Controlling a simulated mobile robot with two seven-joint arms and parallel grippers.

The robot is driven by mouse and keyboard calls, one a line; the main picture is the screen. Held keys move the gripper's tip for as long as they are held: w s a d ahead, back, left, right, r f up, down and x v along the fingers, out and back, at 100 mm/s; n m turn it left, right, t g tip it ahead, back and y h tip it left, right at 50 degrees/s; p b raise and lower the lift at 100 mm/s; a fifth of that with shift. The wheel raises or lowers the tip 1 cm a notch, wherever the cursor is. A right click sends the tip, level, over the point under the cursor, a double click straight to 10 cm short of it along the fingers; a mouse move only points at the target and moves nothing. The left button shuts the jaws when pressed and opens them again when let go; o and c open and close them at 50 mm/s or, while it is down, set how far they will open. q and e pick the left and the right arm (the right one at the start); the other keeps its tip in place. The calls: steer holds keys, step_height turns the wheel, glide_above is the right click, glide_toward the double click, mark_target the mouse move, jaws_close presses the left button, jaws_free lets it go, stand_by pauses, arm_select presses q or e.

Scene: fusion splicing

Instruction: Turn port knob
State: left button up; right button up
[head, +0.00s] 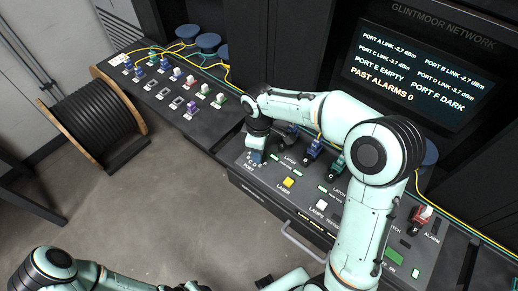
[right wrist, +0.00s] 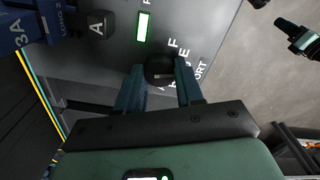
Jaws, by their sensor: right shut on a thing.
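The port knob (right wrist: 160,72) is a dark round knob on the grey panel, seen in the right wrist view with the letters E and F and part of the word PORT beside it. My right gripper (right wrist: 161,66) is shut on it, one blue finger on each side. In the head view my right gripper (head: 256,152) points down at the panel's left end, by the PORT lettering, and hides the knob there. The knob's pointing direction cannot be made out. My left arm lies low at the bottom left of the head view; its jaws do not show clearly.
The panel has a yellow laser button (head: 288,182), a white lamp button (head: 322,204), blue connectors (head: 313,149) and a red switch (head: 422,216). The screen (head: 419,78) reads PORT E EMPTY, PORT F DARK, PAST ALARMS 0. A cable reel (head: 98,118) stands left; open floor lies in front.

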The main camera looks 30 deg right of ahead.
steer(key=o, duration=1)
steer(key=shift+o, duration=0.2)
steer(key=shift+r, duration=0.1)
arm_select(q)
steer(key=shift+w+r+p, duration=0.85)
steer(key=shift+w+r, duration=0.25)
steer(key=shift+r, duration=0.05)
arm_select(e)
step_height(320, 180, up, 13)
